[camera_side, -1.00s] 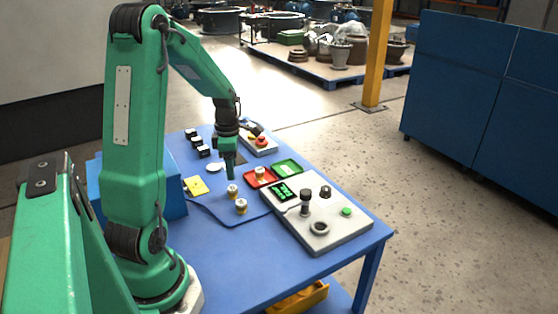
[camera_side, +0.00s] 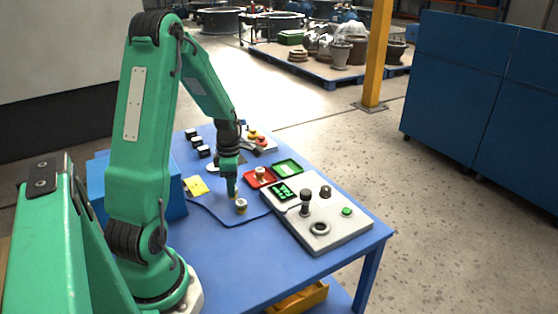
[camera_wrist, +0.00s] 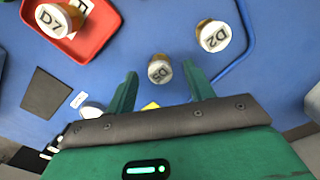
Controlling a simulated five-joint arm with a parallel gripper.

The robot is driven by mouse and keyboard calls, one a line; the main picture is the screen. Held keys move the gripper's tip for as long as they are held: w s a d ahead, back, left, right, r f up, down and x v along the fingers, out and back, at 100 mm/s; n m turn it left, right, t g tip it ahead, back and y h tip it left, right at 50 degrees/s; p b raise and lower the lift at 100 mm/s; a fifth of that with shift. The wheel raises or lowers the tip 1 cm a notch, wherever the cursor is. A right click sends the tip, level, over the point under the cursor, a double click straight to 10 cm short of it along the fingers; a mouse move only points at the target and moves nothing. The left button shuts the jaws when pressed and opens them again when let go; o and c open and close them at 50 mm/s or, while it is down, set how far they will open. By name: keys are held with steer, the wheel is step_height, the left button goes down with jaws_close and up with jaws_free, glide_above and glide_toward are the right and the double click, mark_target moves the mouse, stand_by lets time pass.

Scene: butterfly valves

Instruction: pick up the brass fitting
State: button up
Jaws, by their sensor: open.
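Three brass fittings with white labelled caps show in the wrist view. The one marked D5 (camera_wrist: 160,69) stands between the two green fingers of my gripper (camera_wrist: 159,74), with gaps at both sides. The fitting marked D2 (camera_wrist: 212,36) stands to the right on the blue mat and shows in the side view (camera_side: 241,206). The fitting marked D7 (camera_wrist: 53,20) is in the red tray (camera_wrist: 93,38). In the side view my gripper (camera_side: 232,188) points down at the mat, hiding most of D5. It is open.
A green tray (camera_side: 288,167) lies beside the red one. A grey control panel (camera_side: 345,228) with knobs and a green display stands to the right. A yellow note (camera_side: 195,186) and several black blocks (camera_side: 203,152) lie at the left.

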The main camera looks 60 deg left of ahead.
steer(key=shift+f, duration=0.85)
steer(key=shift+c, duration=0.4)
steer(key=c, duration=1)
